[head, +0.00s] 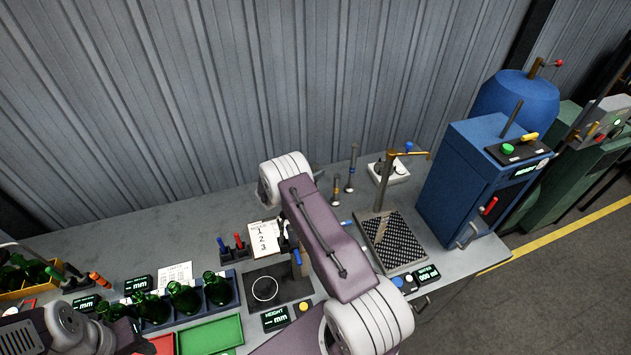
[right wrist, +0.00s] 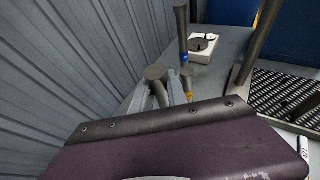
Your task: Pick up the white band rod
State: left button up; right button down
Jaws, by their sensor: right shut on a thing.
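My right gripper (right wrist: 172,96) is shut around a rod with a round grey top (right wrist: 155,73), seen in the right wrist view. Its band is hidden between the fingers; the other two rods show blue and orange, so I take it for the white band rod. In the head view my own arm covers most of this grip. The blue-banded rod (head: 352,170) and the orange-banded rod (head: 336,189) stand upright just to the right. They also show in the right wrist view, blue (right wrist: 184,50) and orange (right wrist: 188,85). My left arm is at lower left; its fingers are unclear.
A white block with a round dark part (head: 388,172) stands behind the perforated plate (head: 395,243) and its post. A blue machine (head: 470,180) bounds the bench on the right. Green bottles (head: 184,297) and a green tray (head: 210,337) lie left. The corrugated wall is close behind.

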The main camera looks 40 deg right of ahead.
aim_at(316, 166)
jog(key=shift+r+b, duration=1.05)
jog(key=shift+r, duration=0.95)
jog(key=s+d+r+b, duration=0.4)
jog(key=s+r, duration=0.3)
jog(key=s, duration=0.3)
jog(key=shift+s+d+b, duration=0.3)
jog(key=shift+d, duration=0.2)
